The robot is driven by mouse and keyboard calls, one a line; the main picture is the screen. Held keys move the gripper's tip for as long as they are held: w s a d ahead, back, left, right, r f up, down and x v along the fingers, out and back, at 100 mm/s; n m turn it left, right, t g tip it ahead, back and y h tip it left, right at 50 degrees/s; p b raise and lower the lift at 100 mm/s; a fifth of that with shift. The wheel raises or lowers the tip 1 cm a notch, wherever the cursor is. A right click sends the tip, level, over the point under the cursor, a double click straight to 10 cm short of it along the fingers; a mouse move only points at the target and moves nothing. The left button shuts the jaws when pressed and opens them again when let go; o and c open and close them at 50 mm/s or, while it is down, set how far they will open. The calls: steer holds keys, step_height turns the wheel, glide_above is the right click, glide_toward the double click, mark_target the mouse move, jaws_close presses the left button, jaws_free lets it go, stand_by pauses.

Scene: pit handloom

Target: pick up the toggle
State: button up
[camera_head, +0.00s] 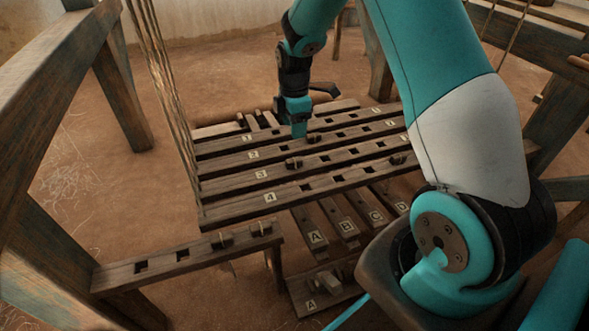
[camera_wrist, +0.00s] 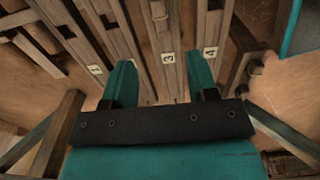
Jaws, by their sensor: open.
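Slotted slats (camera_head: 232,209) marked 1 to 4 lie side by side. Lettered treadles (camera_head: 316,237) hang below them. The front left rail (camera_head: 125,274) has square holes. Hanging cords (camera_head: 168,80) and thick posts (camera_head: 120,95) stand at left. Bare earth floor is open at far left.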

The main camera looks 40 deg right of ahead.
mark_target(294, 160)
step_height(294, 160, down, 13)
steer(key=b, duration=0.5)
steer(key=shift+r, duration=0.25)
jaws_close()
